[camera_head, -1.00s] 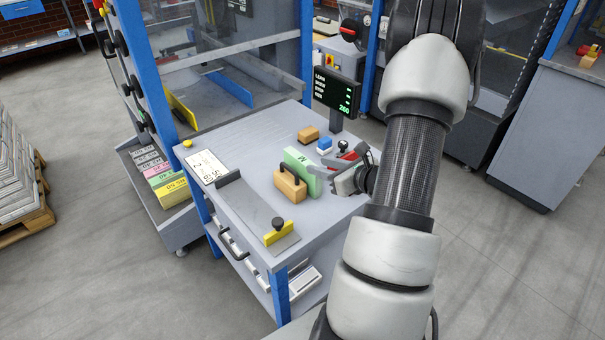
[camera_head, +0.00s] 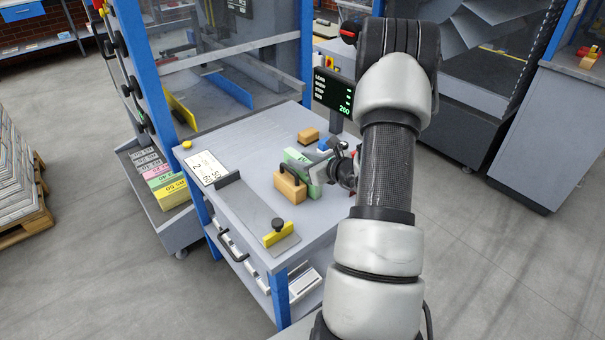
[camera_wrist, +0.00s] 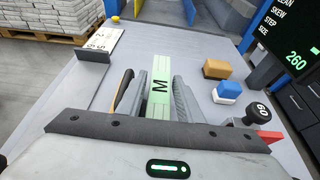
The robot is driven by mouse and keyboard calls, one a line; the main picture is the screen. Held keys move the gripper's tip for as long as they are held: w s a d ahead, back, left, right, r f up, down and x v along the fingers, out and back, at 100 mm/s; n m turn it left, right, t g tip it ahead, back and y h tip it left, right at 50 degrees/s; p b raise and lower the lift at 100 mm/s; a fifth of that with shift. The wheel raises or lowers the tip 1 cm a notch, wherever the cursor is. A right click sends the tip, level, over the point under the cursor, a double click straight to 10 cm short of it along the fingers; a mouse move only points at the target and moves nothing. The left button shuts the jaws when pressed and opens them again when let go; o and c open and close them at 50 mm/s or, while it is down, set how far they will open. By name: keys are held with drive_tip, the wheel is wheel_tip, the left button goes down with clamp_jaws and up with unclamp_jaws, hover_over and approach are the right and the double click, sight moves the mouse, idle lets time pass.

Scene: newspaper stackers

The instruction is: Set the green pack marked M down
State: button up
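The green pack marked M (camera_head: 293,154) stands upright, long and narrow, on the grey table (camera_head: 228,150). In the wrist view the pack (camera_wrist: 161,66) runs away from me, with its M facing up. My gripper (camera_wrist: 160,78) has one finger on each side of the pack. A narrow gap shows beside the left finger; contact on the right side is hard to tell. In the head view my gripper (camera_head: 310,170) reaches the pack from the right and hides part of it. The pack's underside is hidden.
A tan block with a black handle (camera_head: 289,190) stands close at the pack's left. A screen (camera_head: 333,94) stands behind.

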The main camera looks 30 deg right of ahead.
clamp_jaws()
drive_tip(key=shift+r, duration=0.1)
